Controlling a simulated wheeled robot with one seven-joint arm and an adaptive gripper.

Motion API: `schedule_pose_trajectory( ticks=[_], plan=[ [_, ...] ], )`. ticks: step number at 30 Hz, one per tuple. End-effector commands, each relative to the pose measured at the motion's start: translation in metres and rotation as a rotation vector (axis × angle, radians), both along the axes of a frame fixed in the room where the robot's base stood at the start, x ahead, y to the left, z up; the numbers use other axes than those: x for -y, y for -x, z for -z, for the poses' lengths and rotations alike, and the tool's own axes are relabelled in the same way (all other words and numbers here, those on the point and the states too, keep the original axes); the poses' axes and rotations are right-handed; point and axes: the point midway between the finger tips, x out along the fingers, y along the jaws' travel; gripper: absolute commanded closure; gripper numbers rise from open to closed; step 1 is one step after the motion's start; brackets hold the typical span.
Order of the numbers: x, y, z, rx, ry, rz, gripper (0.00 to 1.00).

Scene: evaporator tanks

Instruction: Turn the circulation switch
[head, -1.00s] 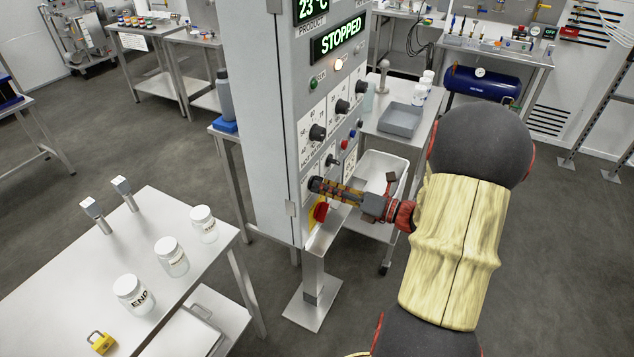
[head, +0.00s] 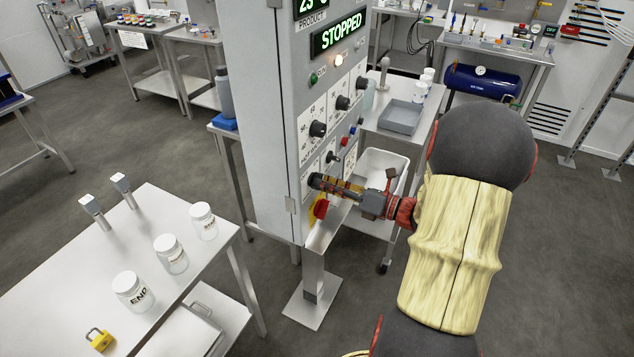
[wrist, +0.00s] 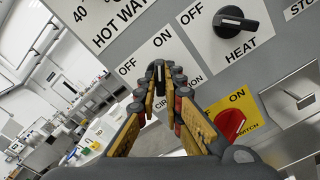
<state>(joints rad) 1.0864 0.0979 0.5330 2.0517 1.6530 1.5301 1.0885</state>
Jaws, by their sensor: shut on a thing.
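The circulation switch, a small black knob (wrist: 158,72), sits on a white plate (wrist: 152,50) marked OFF and ON. The plate's lower label is partly hidden by my fingers. My gripper (wrist: 160,80) is shut on this knob, with one finger on each side. The knob's pointer is mostly hidden, so I cannot tell its exact setting. In the head view my gripper (head: 318,182) reaches the lower part of the grey control cabinet (head: 270,110) from the right.
The black HEAT knob (wrist: 229,21) is at the upper right of my fingers. A red rotary switch (wrist: 230,122) on a yellow plate lies close below right; it also shows in the head view (head: 320,207). The cabinet display (head: 338,35) reads STOPPED.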

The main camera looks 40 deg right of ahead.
Motion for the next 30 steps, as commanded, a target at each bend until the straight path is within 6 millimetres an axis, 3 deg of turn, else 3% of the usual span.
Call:
schedule_pose_trajectory(
  ticks=[9,16,25,30],
  plan=[
    [0.0004,0.0001,0.0004,0.014,0.032,0.001,1.00],
    [0.0005,0.0000,0.0013,0.077,0.185,0.001,1.00],
    [0.0005,0.0000,0.0004,0.085,0.205,0.001,1.00],
    [0.0004,0.0001,0.0021,0.135,0.324,0.001,1.00]
  ],
)
